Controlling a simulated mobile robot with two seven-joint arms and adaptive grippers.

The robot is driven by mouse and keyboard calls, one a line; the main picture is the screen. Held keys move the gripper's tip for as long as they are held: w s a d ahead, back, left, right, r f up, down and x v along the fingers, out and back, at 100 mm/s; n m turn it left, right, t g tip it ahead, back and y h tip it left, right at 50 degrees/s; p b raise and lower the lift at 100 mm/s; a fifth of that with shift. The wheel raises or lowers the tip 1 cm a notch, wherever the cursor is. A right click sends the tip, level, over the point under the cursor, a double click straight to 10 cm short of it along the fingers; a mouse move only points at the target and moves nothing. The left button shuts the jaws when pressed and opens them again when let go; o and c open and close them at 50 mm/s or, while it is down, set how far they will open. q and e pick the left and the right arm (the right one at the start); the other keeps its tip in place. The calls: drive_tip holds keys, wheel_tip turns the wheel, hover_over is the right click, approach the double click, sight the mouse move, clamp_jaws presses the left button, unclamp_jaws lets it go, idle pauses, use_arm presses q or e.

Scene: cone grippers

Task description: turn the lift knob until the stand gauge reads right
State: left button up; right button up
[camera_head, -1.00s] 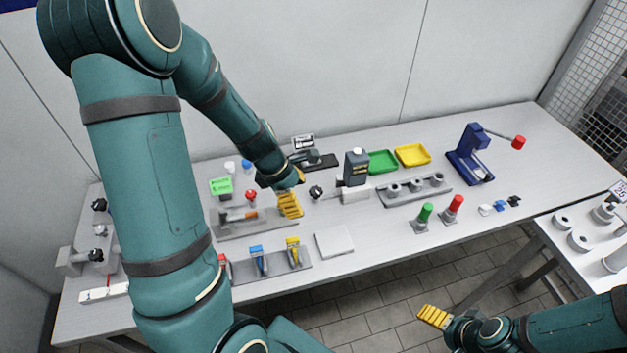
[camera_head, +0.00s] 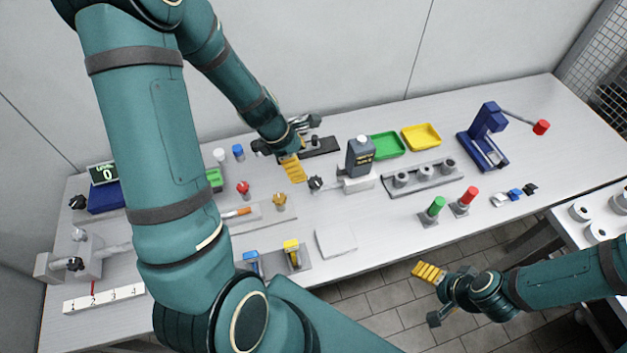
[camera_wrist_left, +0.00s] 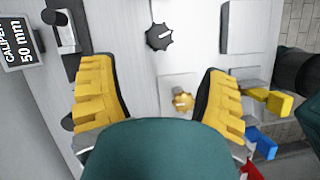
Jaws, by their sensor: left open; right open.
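At the left of the head view, a small black display (camera_head: 103,173) reads 0 above a low blue stand (camera_head: 105,197). A black knob (camera_head: 77,202) sits at the stand's left; I take these as the stand gauge and lift knob, though the display's upper label is too small to read. My left arm hides the stand's right part. My left gripper (camera_head: 293,168), yellow-padded, is open and empty over the middle of the table, far right of that knob; its fingers (camera_wrist_left: 150,75) stand apart in the wrist view. My right gripper (camera_head: 430,294) is open and empty, beyond the table's front edge.
The caliper display (camera_wrist_left: 17,44) reads 50 mm. A white scale (camera_head: 105,299) lies front left.

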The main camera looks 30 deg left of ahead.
sight(314, 181)
use_arm(q)
drive_tip(key=b+x, duration=0.2)
drive_tip(key=x, duration=0.7)
drive_tip(key=shift+f, duration=0.25)
drive_tip(key=c, duration=1.2)
